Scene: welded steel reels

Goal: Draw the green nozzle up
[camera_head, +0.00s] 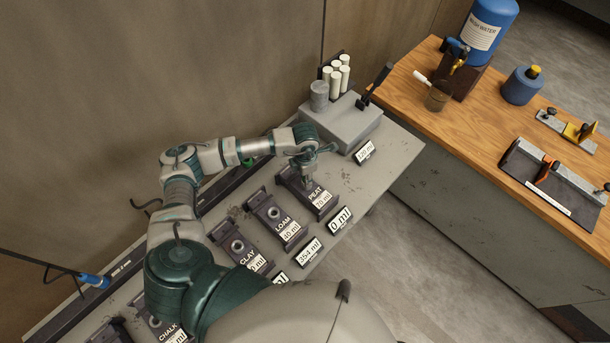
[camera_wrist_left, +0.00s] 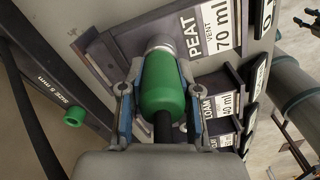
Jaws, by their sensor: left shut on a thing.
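My left gripper (camera_head: 306,176) is at the PEAT block (camera_head: 318,200) at the right end of a row of labelled dosing blocks. In the left wrist view my left gripper (camera_wrist_left: 162,70) is shut on the green nozzle (camera_wrist_left: 166,88), one finger on each side. The nozzle's front end is at a silver collar (camera_wrist_left: 160,43) on the PEAT block; I cannot tell how deep it sits. A dark hose (camera_wrist_left: 164,128) runs from its rear. In the head view the gripper hides the nozzle. My right gripper does not show in the head view.
LOAM (camera_head: 280,222) and CLAY (camera_head: 238,246) blocks stand close by, with readout cards in front. A grey box with a lever (camera_head: 345,122) stands beyond PEAT. A blue nozzle (camera_head: 94,281) is at the wall rail. A wooden bench (camera_head: 455,112) is to the right.

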